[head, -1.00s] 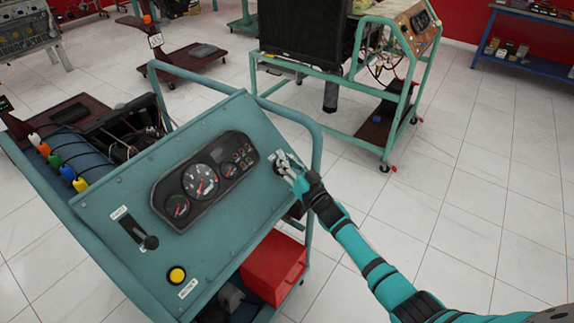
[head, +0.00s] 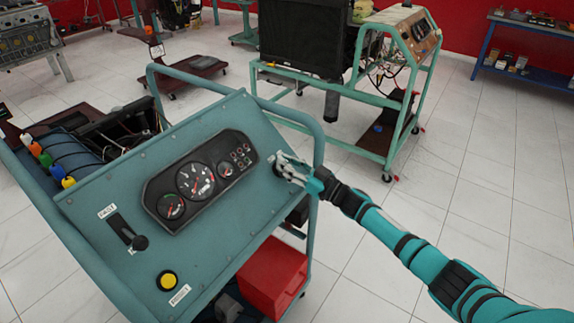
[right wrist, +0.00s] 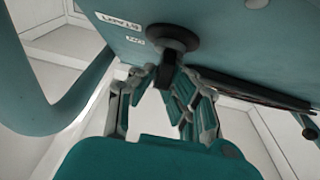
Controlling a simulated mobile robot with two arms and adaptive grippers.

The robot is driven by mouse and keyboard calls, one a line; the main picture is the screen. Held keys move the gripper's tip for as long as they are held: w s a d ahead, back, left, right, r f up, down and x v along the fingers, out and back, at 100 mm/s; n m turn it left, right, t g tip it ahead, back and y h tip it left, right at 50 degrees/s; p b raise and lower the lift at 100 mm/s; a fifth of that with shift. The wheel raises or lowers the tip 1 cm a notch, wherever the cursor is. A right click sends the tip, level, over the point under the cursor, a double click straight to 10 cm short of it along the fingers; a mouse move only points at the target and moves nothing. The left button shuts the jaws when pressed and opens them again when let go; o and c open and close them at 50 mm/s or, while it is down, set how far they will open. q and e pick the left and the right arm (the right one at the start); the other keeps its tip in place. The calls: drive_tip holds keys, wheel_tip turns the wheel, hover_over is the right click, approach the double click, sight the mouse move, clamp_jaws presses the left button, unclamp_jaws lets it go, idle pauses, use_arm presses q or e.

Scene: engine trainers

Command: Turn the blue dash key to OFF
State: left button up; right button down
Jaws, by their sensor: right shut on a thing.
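The blue-teal dash panel (head: 222,113) slopes across the middle of the head view, with a gauge cluster on it. My right gripper (head: 284,167) is at the panel's right edge, its fingers shut on the dash key. The gripper mostly hides the key in the head view. In the right wrist view the dark key (right wrist: 168,68) stands out from a round black switch base (right wrist: 173,38), between the fingertips of my right gripper (right wrist: 163,82). Two small white labels lie beside the switch; I cannot read them surely. My left gripper is not in view.
A tubular frame rail (head: 319,150) runs close beside my right wrist. The panel also carries a black lever (head: 139,242) and a yellow button (head: 167,281). A red box (head: 272,276) sits below. Another engine stand (head: 350,145) is behind; the floor at right is clear.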

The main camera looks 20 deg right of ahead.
drive_tip(key=shift+s+f, duration=0.15)
drive_tip(key=shift+f, duration=0.4)
drive_tip(key=c, duration=1.4)
unclamp_jaws()
drive_tip(key=shift+o, duration=0.2)
drive_tip(key=shift+r, duration=0.1)
drive_tip(key=v, duration=1.2)
drive_tip(key=shift+r, duration=0.15)
